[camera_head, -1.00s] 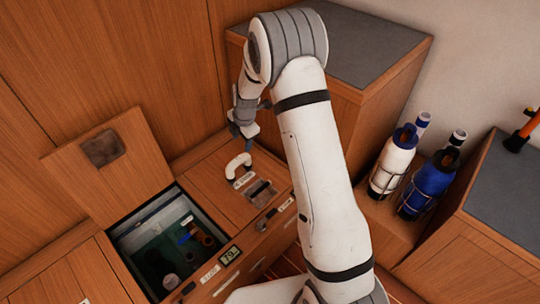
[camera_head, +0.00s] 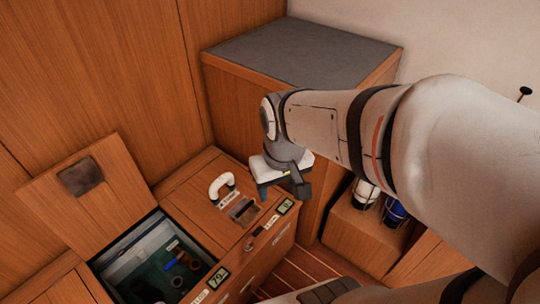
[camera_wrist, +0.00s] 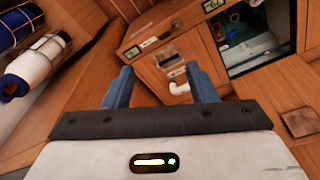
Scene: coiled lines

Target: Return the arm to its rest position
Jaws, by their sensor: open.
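My arm reaches in from the right in the head view, and my gripper (camera_head: 283,188) hangs at its end, to the right of the wooden counter with the white handle (camera_head: 222,186). In the wrist view my gripper (camera_wrist: 160,90) shows two blue fingers spread apart with nothing between them. The white handle (camera_wrist: 180,87) shows beyond the fingers, apart from them. The fingertips are partly hidden in the head view.
An open compartment (camera_head: 118,253) with its lid (camera_head: 110,200) raised is at lower left. A grey-topped cabinet (camera_head: 300,52) stands behind my arm. Bottles (camera_head: 366,193) in holders sit partly hidden below the arm; a blue-and-white bottle (camera_wrist: 38,68) also shows in the wrist view.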

